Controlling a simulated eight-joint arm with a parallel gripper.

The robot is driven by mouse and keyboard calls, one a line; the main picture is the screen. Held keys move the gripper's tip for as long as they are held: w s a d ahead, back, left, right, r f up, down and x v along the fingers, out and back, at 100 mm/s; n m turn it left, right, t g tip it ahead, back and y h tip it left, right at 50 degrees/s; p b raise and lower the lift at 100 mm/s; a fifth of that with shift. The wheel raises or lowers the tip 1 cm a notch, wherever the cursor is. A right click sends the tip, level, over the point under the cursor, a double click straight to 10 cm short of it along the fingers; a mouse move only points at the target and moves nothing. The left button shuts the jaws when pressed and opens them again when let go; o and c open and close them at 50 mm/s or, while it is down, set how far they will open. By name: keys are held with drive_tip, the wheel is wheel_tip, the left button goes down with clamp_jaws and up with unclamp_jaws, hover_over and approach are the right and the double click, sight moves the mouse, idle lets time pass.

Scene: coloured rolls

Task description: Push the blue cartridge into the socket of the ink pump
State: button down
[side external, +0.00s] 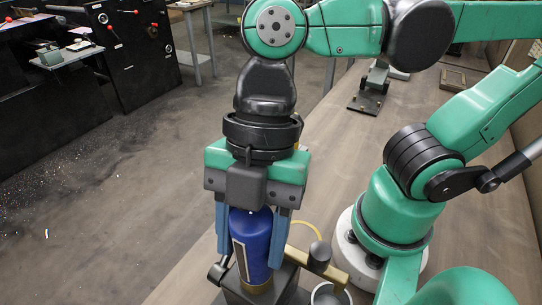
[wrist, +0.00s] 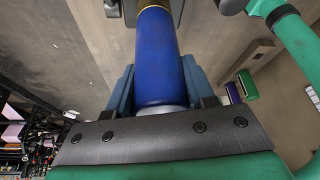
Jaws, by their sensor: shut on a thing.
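The blue cartridge (side external: 252,240) stands upright between the two blue fingers of my gripper (side external: 249,256); it has a pale label on its side. It also fills the middle of the wrist view (wrist: 158,60), where the fingers of my gripper (wrist: 158,92) close on it from both sides. Its lower end meets a brass ring on top of the dark ink pump (side external: 240,294). The pump shows at the top of the wrist view (wrist: 121,12). The cartridge appears lined up with the ring. I cannot tell how deep it sits, as the socket's inside is hidden.
A brass pipe (side external: 337,274) with a black knob (side external: 319,257) and a yellow hose rises beside the pump. A round grey cup stands at the bottom edge. In the wrist view, a green block (wrist: 247,85) lies to the right. The bench behind my gripper is mostly clear.

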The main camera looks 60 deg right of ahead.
drive_tip(key=shift+c, duration=1.1)
unclamp_jaws()
drive_tip(key=shift+s+v, duration=0.3)
drive_tip(key=shift+v, duration=2.55)
drive_tip(key=w+d+f+m+t+h, duration=0.2)
drive_tip(key=w+d+f+m+t, duration=0.2)
drive_tip(key=w+d+m, duration=0.3)
drive_tip(key=w+d+f+m+t+h, duration=0.2)
drive_tip(key=w+d+f+m+t, duration=0.2)
drive_tip(key=m, duration=1)
drive_tip(key=w+d, duration=0.2)
drive_tip(key=d, duration=0.2)
drive_tip(key=shift+w, duration=0.4)
